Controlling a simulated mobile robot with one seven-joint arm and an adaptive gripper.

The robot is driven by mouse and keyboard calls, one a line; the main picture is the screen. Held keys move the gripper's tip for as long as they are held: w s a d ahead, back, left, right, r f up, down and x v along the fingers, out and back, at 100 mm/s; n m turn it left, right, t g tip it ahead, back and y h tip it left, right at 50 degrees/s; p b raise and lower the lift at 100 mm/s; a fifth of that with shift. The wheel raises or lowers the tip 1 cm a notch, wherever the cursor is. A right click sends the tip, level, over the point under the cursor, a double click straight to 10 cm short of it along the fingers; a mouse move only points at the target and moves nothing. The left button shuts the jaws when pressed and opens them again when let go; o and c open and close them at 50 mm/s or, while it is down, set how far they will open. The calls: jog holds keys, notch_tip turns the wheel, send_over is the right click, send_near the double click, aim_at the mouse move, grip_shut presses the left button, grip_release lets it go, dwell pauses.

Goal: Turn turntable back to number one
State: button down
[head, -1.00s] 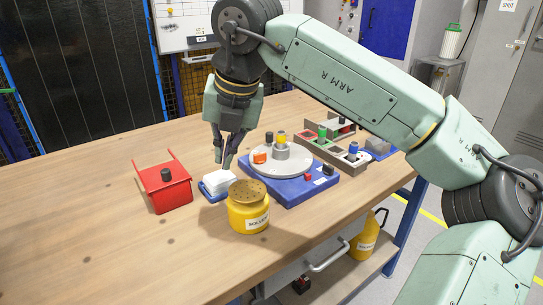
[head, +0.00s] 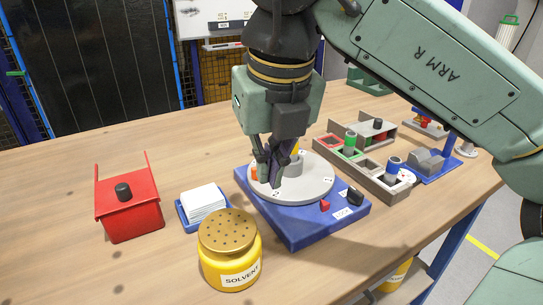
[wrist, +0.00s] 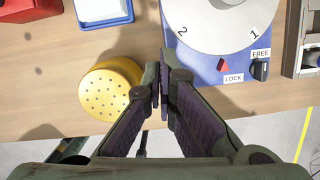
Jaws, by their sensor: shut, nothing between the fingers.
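The turntable is a grey disc (head: 310,187) on a blue base (head: 312,232). In the wrist view, the disc (wrist: 220,20) shows a 2 to the left and a 1 to the right of the red pointer (wrist: 223,65), which lies between them. A black knob (wrist: 260,70) sits right of the pointer, by the FREE and LOCK labels; it also shows in the head view (head: 355,196). My gripper (head: 273,182) is shut and empty, in front of the disc's left part in the head view.
A yellow solvent pot (head: 230,255) stands close to the base's front left. A blue tray (head: 184,217) with white pads and a red box (head: 130,222) are further left. A grey compartment tray (head: 335,158) stands at the right. The table front between pot and edge is bare.

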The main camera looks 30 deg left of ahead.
aim_at(291, 165)
jog(key=x, duration=0.7)
jog(key=shift+a+f, duration=0.1)
jog(key=shift+a, duration=0.05)
jog(key=shift+w+a+p, duration=0.45)
jog(key=shift+w+a, duration=0.45)
jog(key=shift+a, duration=0.1)
jog(key=shift+w+a, duration=0.4)
jog(key=shift+a, duration=0.05)
jog(key=shift+w+a, duration=0.15)
